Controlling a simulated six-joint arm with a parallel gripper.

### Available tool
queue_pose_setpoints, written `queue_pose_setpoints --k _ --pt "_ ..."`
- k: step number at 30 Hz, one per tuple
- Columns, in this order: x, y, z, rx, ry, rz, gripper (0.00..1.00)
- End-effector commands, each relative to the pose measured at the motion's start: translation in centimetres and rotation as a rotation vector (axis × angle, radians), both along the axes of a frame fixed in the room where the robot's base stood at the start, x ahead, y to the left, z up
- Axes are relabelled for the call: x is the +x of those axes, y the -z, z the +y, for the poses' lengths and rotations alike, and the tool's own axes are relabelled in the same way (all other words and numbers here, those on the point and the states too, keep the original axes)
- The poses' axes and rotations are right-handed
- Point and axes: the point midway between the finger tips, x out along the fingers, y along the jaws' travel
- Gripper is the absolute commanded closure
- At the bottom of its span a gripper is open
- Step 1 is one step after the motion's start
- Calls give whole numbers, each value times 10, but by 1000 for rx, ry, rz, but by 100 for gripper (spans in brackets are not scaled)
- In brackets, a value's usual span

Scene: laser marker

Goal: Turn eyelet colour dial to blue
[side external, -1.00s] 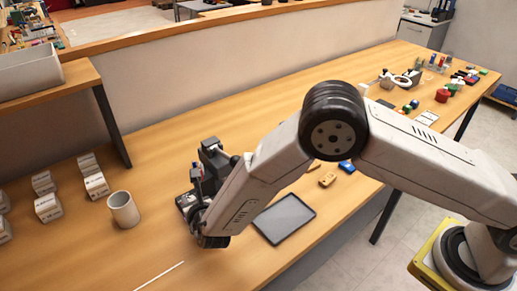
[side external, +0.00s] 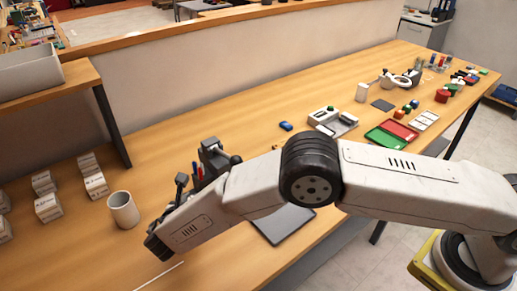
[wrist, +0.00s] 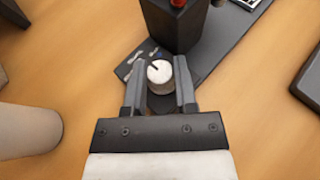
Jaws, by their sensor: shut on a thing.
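The eyelet colour dial (wrist: 159,71) is a round white knob with a dark pointer line on top, seen in the wrist view. The line points to the upper left. The dial sits on a small dark panel (wrist: 130,68) with small marks, one bluish, at its far side. My gripper (wrist: 160,76) has one finger on each side of the dial and is shut on it. In the side view my arm hides the dial and the fingers. The dark marking machine (side external: 212,153) stands just beyond my wrist there.
A dark upright block with a red top (wrist: 176,22) stands just beyond the dial. A pale cup (side external: 123,210) stands to the left. Small white boxes (side external: 95,185) lie farther left. A dark tray (side external: 280,228) lies partly under my forearm.

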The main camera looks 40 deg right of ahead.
Motion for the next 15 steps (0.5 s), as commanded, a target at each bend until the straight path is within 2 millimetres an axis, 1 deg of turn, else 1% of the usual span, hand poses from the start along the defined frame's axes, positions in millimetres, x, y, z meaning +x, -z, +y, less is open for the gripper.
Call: queue_pose_setpoints --k 15 --pt "1 0 2 -1 204 -2 100"
